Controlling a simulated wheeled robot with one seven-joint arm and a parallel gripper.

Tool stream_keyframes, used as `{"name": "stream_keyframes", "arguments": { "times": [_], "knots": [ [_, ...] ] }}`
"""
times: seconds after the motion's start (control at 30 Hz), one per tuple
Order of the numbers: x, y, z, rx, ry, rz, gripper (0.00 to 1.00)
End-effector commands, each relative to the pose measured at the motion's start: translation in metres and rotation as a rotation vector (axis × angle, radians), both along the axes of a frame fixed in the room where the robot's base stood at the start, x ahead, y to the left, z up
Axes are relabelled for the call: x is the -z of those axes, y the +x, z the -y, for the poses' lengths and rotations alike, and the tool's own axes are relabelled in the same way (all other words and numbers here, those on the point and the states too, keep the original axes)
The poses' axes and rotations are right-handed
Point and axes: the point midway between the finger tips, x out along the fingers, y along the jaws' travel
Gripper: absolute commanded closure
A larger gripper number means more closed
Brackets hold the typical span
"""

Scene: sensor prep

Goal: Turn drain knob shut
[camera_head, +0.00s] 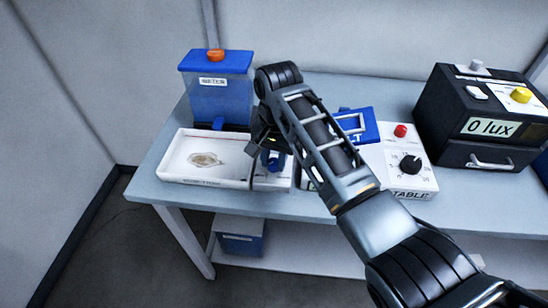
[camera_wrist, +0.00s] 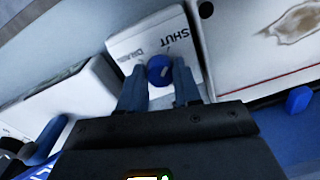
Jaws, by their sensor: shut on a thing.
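The drain knob (camera_wrist: 160,69) is a round blue knob on a small white panel (camera_wrist: 122,46) with the printed words SHUT and DRAIN. In the wrist view my gripper (camera_wrist: 160,78) has its two fingers on either side of the knob, shut on it. In the head view my gripper (camera_head: 268,146) reaches down over the panel, right of the white tray, and a blue part of the knob (camera_head: 272,163) shows below it. The knob's turn angle against the printed words is hard to tell.
A white tray (camera_head: 166,172) with a brownish stain lies left of the panel. A blue water tank (camera_head: 220,98) with an orange cap stands behind it. Right are a blue device (camera_head: 369,125), a white control box (camera_head: 428,183) and a black lux box (camera_head: 436,118).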

Motion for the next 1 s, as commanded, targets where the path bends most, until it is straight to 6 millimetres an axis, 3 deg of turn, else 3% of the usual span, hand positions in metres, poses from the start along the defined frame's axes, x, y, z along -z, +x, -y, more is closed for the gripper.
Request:
{"name": "stream_keyframes", "arguments": {
  "times": [0.1,0.13,0.4,0.7,1.0],
  "knots": [
    [-0.001,0.002,0.001,0.002,0.001,0.004,0.98],
    [-0.001,0.002,0.001,0.002,0.001,0.004,0.66],
    [-0.001,0.001,0.000,0.000,0.000,0.002,0.42],
    [-0.005,0.001,0.000,-0.001,0.001,0.002,0.42],
    [-0.049,0.001,0.002,0.000,0.002,0.005,0.42]
  ]
}}
